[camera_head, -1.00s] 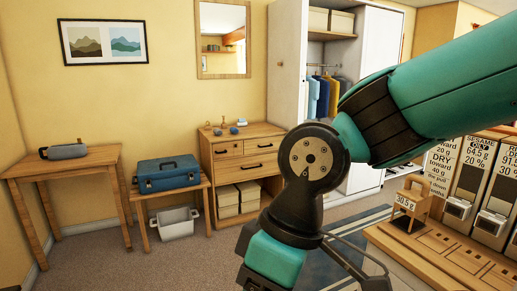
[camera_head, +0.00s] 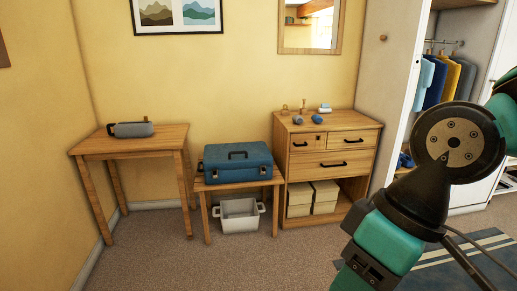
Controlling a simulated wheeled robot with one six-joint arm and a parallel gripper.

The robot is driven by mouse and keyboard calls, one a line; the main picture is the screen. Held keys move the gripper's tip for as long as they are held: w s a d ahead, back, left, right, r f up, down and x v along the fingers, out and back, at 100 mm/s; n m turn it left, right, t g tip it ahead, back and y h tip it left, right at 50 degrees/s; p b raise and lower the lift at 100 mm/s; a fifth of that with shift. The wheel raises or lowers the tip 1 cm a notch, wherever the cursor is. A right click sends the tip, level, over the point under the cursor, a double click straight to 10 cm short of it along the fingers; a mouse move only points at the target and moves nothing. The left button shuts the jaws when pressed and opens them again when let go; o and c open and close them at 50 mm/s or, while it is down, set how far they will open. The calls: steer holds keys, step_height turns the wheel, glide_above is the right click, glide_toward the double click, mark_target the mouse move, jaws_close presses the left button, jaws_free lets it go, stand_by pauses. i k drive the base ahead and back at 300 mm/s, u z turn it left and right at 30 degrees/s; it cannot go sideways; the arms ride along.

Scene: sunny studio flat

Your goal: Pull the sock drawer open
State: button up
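The wooden dresser (camera_head: 333,192) stands against the yellow wall, right of centre. It has a small left top drawer (camera_head: 303,147), a small right top drawer (camera_head: 360,139) and a wide drawer (camera_head: 330,164) below them. All three look shut, with dark bar handles. The left top drawer also has a small dark mark near its upper right corner. I cannot tell which one is the sock drawer. My teal and black arm reaches down at the right, in front of the dresser's right side. My gripper is outside the frame.
A blue case (camera_head: 238,168) sits on a low table left of the dresser, above a white tub (camera_head: 239,222). Two boxes fill the dresser's open shelf. Small items stand on its top. An open wardrobe (camera_head: 396,95) is at the right.

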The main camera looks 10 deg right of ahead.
mark_target(344, 139)
steer(key=z, duration=0.3)
steer(key=i, duration=2.05)
steer(key=z, duration=0.25)
steer(key=i, duration=1)
steer(key=z, duration=0.05)
